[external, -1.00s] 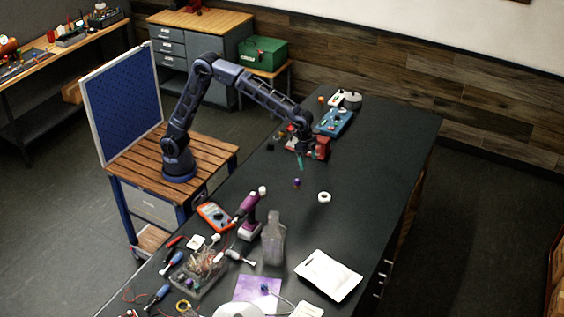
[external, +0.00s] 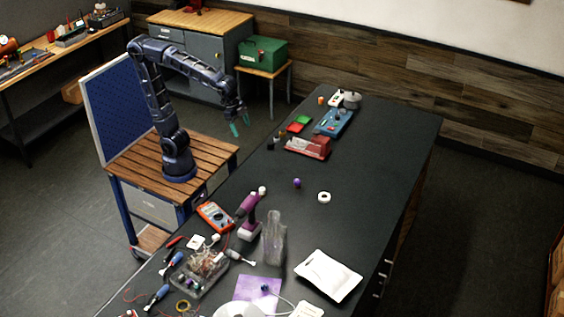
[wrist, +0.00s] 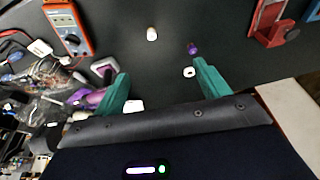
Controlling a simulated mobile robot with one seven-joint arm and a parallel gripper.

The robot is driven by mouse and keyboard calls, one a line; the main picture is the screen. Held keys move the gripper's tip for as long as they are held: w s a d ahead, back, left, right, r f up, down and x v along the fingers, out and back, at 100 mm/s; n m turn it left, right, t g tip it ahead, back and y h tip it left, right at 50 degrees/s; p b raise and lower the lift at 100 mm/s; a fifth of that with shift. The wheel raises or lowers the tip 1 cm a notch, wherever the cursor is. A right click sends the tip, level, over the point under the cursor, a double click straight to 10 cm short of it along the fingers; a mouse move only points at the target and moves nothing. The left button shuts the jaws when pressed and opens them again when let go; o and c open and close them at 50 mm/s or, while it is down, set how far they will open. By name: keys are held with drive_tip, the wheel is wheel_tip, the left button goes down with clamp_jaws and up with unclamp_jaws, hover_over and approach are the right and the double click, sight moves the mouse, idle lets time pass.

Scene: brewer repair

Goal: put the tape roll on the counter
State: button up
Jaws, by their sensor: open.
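In the wrist view the tape roll (wrist: 189,72) shows just beside the tip of the right-hand finger, below the purple ball in the picture. My gripper (external: 240,125) has teal fingers and is raised above the floor gap to the left of the counter, well away from the roll. In the wrist view my gripper (wrist: 160,72) has its fingers spread with nothing held between them.
A red device (external: 308,147) and a blue device (external: 334,121) sit at the back. The counter right of the roll is clear.

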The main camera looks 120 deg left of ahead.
drive_tip(key=s+f, duration=0.2)
drive_tip(key=s, duration=0.7)
drive_tip(key=s+d+f+t, duration=0.1)
drive_tip(key=s+f, duration=0.2)
drive_tip(key=s, duration=0.6)
drive_tip(key=shift+s+d+n, duration=0.25)
drive_tip(key=shift+s+n, duration=0.1)
drive_tip(key=shift+n, duration=0.05)
drive_tip(key=shift+f, duration=0.1)
